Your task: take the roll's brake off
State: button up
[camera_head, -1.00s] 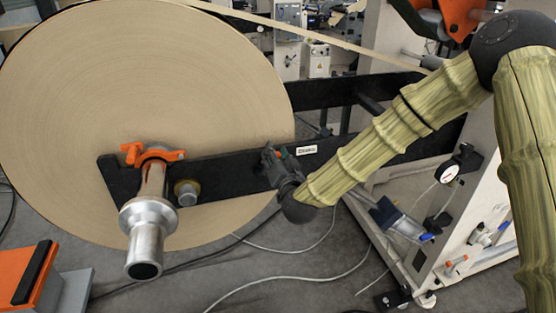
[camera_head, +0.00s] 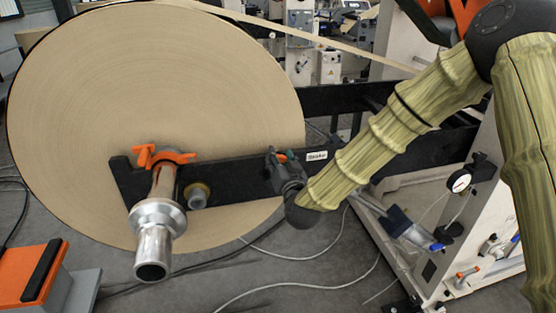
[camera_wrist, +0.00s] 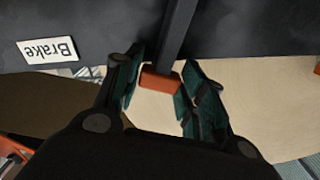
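The brake lever is a dark bar with an orange end (camera_wrist: 160,82). In the wrist view it hangs in front of a black beam marked "Brake". My gripper (camera_wrist: 160,78) has its two dark green fingers on either side of the orange end. The right finger meets or overlaps its edge; at the left finger I cannot tell contact from a thin gap. In the head view my gripper (camera_head: 283,160) is at the beam by the label and largely hides the lever. The big kraft roll (camera_head: 150,90) hangs behind the beam.
The white "Brake" label (camera_head: 317,156) sits just right of my gripper. A metal shaft end (camera_head: 155,240) with an orange clamp (camera_head: 160,156) sticks out at left. An orange-topped block (camera_head: 28,275) stands at lower left. A white machine frame (camera_head: 470,225) with a gauge is at right.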

jog(key=shift+o, duration=0.9)
jog(key=shift+s, duration=0.1)
jog(key=v, duration=1.1)
jog(key=shift+s+d, duration=0.2)
jog(key=shift+s, duration=0.15)
